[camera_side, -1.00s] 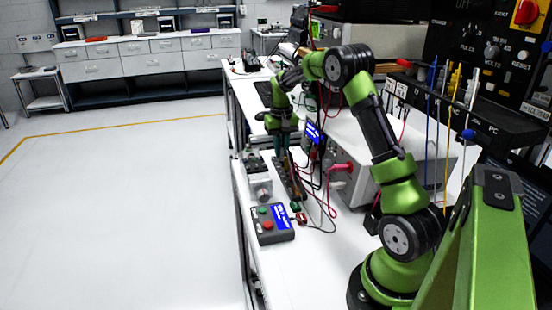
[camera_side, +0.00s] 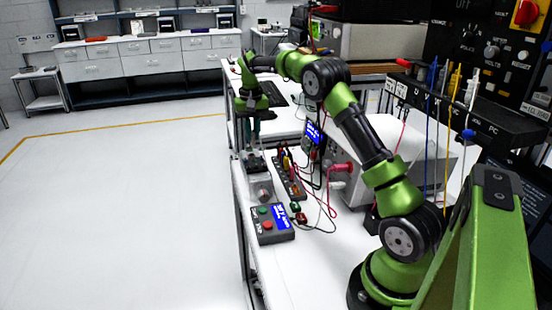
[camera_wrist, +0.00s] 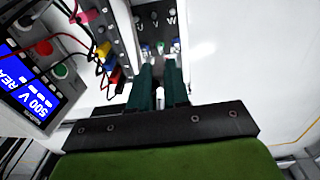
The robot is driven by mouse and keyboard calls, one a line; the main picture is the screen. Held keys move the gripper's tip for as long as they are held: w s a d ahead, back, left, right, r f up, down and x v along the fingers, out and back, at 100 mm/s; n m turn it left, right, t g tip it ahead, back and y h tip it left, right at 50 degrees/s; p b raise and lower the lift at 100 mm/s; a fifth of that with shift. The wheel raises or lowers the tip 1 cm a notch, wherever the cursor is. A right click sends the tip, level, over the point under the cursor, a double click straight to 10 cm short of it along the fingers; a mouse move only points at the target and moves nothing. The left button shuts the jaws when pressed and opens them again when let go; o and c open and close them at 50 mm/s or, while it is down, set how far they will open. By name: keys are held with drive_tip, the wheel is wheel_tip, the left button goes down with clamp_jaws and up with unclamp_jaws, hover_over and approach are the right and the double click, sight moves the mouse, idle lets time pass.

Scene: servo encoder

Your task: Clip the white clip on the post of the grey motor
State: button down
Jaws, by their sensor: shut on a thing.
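The grey motor (camera_side: 262,188) lies near the table's left edge in the side view, with a darker block (camera_side: 254,163) at its far end. My gripper (camera_side: 252,138) points down just above that block. In the wrist view my gripper's dark green fingers (camera_wrist: 160,66) are close together on the white clip (camera_wrist: 160,96), of which only a small white part shows between them. Beyond the fingertips is a dark face (camera_wrist: 157,16) with white letters and small posts (camera_wrist: 160,46). I cannot tell whether the clip touches a post.
A dark strip with coloured plugs (camera_side: 289,177) stands right of the motor, with loose red and black leads. A control box with a blue display (camera_side: 272,224) sits in front. A grey instrument (camera_side: 355,172) stands at right. The floor left of the table is clear.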

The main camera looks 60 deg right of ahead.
sight(253, 143)
drive_tip(key=shift+f, duration=2.3)
drive_tip(key=shift+f, duration=0.15)
drive_tip(key=c, duration=1)
unclamp_jaws()
drive_tip(key=shift+r, duration=3.5)
